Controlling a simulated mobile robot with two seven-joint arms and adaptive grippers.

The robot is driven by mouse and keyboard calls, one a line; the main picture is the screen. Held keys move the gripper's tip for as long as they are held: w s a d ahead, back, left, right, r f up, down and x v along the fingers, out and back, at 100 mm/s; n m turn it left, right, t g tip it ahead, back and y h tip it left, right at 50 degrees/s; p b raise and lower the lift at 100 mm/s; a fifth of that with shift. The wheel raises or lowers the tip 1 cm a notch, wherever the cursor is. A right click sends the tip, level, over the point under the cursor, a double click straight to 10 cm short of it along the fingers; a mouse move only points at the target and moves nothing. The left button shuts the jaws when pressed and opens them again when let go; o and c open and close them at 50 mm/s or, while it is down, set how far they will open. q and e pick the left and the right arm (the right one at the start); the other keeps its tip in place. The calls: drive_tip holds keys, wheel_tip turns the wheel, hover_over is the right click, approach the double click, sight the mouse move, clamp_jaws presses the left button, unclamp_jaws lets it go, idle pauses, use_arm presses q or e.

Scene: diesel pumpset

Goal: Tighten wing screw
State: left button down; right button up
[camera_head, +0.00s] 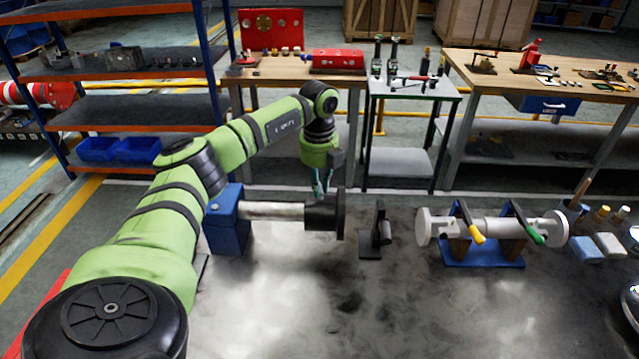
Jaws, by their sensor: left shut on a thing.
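A shaft assembly stands on the left of the metal worktop, with a blue mount (226,222), a pale shaft (272,210) and a black collar with a round flange (323,212) at its right end. My left arm reaches over it. My left gripper (320,188) points down at the top of the black collar, its fingers closed together. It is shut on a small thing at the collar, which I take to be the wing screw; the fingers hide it. My right gripper is not in view.
A small black stand (377,238) is right of the collar. Further right, a grey shaft (490,228) lies on a blue-based cradle (482,262) with yellow- and green-handled clamps. Bottles and boxes (610,245) stand at the right edge. The worktop's front middle is clear.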

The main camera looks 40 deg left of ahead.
use_arm(q)
drive_tip(key=m, duration=0.6)
drive_tip(key=shift+a, duration=0.2)
drive_tip(key=m, duration=0.6)
drive_tip(key=shift+w+a, duration=0.1)
drive_tip(key=shift+m, duration=0.3)
drive_tip(key=c, duration=1.2)
unclamp_jaws()
drive_tip(key=shift+r, duration=0.1)
wheel_tip(320, 180, up, 12)
